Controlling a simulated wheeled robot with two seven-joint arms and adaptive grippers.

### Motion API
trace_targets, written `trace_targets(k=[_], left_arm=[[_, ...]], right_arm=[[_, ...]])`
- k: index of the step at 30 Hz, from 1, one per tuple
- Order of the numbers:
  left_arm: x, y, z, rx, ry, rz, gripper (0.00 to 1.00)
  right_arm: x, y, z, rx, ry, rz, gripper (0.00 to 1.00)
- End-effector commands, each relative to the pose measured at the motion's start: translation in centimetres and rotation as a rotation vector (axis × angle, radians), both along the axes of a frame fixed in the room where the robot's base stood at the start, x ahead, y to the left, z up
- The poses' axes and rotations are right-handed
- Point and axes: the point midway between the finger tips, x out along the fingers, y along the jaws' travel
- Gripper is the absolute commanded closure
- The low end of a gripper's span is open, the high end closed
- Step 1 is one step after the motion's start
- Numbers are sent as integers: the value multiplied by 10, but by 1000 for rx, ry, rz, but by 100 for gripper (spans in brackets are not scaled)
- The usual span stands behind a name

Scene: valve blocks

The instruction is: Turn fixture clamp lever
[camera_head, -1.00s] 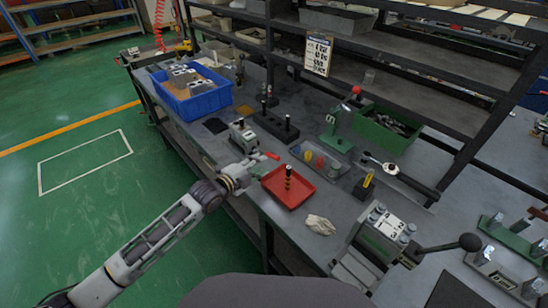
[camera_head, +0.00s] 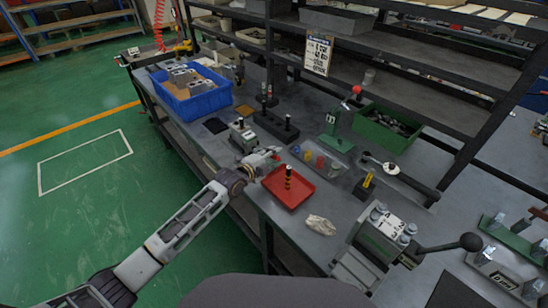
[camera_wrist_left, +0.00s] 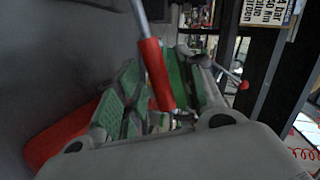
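A small grey fixture block (camera_head: 242,136) stands near the bench's front edge in the head view. The red-handled clamp lever (camera_head: 276,156) is mostly hidden behind my left gripper (camera_head: 268,157). In the left wrist view the lever's red handle (camera_wrist_left: 157,78) hangs from a metal rod and reaches down between my gripper's finger bases (camera_wrist_left: 150,130). My left gripper looks open around the handle; contact cannot be made out. My right gripper is not in view.
A red tray (camera_head: 272,187) with a dark, banded upright piece lies just right of the gripper. A black base with posts (camera_head: 275,126), a blue crate (camera_head: 184,105) and a green press (camera_head: 333,138) stand nearby. A larger clamp (camera_head: 385,232) is front right.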

Motion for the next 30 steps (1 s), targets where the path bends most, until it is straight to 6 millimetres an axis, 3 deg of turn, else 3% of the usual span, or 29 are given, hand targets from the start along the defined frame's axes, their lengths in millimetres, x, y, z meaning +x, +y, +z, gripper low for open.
trace_targets(k=[13, 22, 30], left_arm=[[4, -2, -1, 1, -1, 0, 62], [3, -2, -1, 0, 0, 0, 100], [3, -2, -1, 0, 1, 0, 100]], right_arm=[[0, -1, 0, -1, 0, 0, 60], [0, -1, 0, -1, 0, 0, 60], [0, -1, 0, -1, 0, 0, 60]])
